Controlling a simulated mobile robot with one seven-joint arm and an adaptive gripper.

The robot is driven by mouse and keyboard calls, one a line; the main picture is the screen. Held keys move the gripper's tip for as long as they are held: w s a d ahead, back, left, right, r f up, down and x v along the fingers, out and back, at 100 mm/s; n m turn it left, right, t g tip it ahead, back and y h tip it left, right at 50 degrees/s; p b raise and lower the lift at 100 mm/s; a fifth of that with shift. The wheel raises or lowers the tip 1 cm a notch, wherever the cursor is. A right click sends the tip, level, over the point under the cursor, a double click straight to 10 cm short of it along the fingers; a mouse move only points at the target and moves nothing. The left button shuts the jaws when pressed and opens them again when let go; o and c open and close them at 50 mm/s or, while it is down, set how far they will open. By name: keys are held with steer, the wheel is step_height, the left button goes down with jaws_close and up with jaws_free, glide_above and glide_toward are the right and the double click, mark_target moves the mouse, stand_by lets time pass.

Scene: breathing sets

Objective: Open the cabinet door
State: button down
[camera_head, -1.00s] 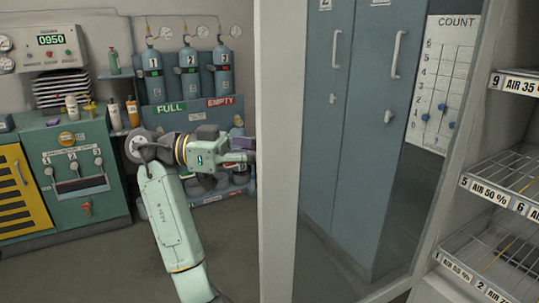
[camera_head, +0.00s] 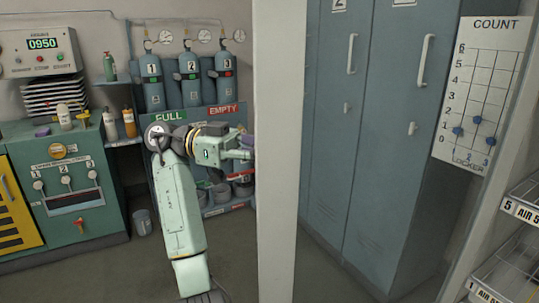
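A tall blue-grey cabinet (camera_head: 390,150) stands right of centre, with two door fronts side by side. The left door has a white bar handle (camera_head: 352,54), and the right door has another white bar handle (camera_head: 424,60). Both doors look closed. Small white knobs or latches sit below the handles. My gripper (camera_head: 244,148) is at the end of my pale green arm, left of the cabinet in the picture and beside a white upright post. Its tips lie at the post's edge, where a small purple patch shows. Whether the fingers are open is unclear.
The white post (camera_head: 279,150) stands in the picture between my gripper and the cabinet. Gas cylinders (camera_head: 190,80) and a green console (camera_head: 70,190) with a yellow door (camera_head: 18,205) are at left. Wire shelves (camera_head: 510,255) are at right. Some floor is clear.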

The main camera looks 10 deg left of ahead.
steer(key=shift+w, duration=0.1)
stand_by(0.3)
steer(key=c, duration=1.6)
jaws_free()
steer(key=shift+a, duration=0.15)
steer(key=w+a, duration=0.1)
steer(key=a, duration=0.6)
steer(key=shift+w, duration=0.25)
